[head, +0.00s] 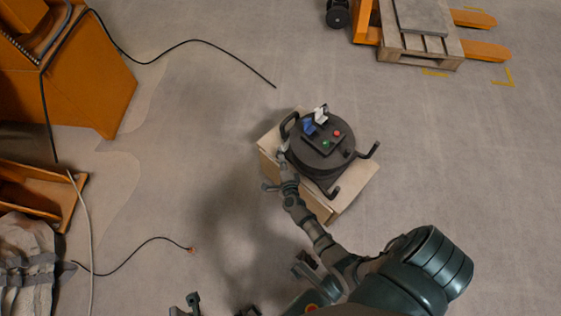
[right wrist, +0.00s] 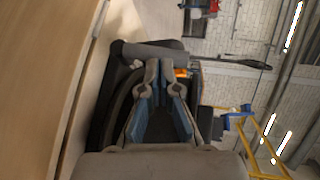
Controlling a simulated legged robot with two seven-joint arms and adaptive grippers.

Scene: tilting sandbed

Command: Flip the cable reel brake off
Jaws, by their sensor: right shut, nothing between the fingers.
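The black cable reel (head: 318,160) sits on a pale box, its round top facing up. Its top plate carries a blue part, a white part, a red knob and a green knob. I cannot tell which part is the brake. My right gripper (head: 283,148) is at the reel's left edge, near its black tube frame. In the right wrist view the right gripper's fingertips (right wrist: 159,68) are together and empty, close to a grey bar. The reel's dark round side (right wrist: 112,105) lies left of the fingers. I do not see my left gripper clearly.
The pale box (head: 345,202) under the reel stands on open grey floor. An orange cabinet (head: 88,75) is at the upper left. An orange pallet truck with a wooden pallet (head: 420,46) is at the upper right. Loose black cables (head: 200,41) lie on the left floor.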

